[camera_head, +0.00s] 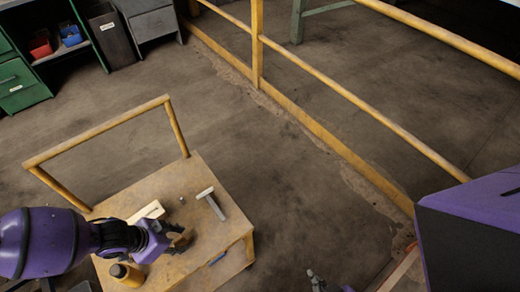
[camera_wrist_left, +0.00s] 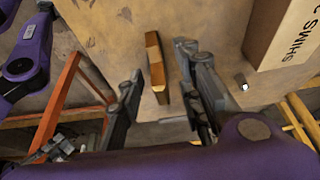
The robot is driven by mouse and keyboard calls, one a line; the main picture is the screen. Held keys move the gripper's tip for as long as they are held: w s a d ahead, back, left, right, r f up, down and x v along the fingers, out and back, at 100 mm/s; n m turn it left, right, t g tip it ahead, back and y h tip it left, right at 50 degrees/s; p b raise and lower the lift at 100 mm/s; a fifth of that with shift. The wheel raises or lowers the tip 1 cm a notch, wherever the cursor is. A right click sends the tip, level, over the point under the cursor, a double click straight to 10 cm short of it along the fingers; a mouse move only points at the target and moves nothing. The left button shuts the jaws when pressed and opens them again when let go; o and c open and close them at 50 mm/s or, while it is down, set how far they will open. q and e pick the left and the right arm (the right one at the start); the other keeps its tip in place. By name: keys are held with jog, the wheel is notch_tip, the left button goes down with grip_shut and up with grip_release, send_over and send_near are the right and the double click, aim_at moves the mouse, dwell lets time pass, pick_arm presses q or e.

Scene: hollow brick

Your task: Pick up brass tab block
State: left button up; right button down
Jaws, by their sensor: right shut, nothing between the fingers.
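The brass tab block (camera_wrist_left: 155,66) is a narrow, brown-gold piece on the wooden cart top. In the left wrist view it lies between the two spread fingers of my left gripper (camera_wrist_left: 160,64), with a gap on each side. I cannot tell whether the fingertips are beside it or still above it. In the head view the left gripper (camera_head: 176,236) is over the cart's middle and partly covers the block (camera_head: 183,241). My right gripper (camera_head: 316,280) is shut and empty at the bottom edge of the head view, apart from the cart.
The cart top (camera_head: 205,175) also holds a shims box (camera_wrist_left: 284,40), a small metal nut (camera_wrist_left: 243,86), a T-shaped tool (camera_head: 212,203), a yellow-brown flask (camera_head: 127,275) and a blue pen (camera_head: 218,258). A yellow handle (camera_head: 95,133) rises behind. A yellow railing (camera_head: 330,140) crosses the floor.

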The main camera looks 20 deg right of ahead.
pick_arm(q)
jog(key=shift+d+f, duration=0.15)
jog(key=shift+f, duration=0.35)
grip_shut()
jog(key=shift+w+r, duration=0.1)
jog(key=shift+r, duration=0.1)
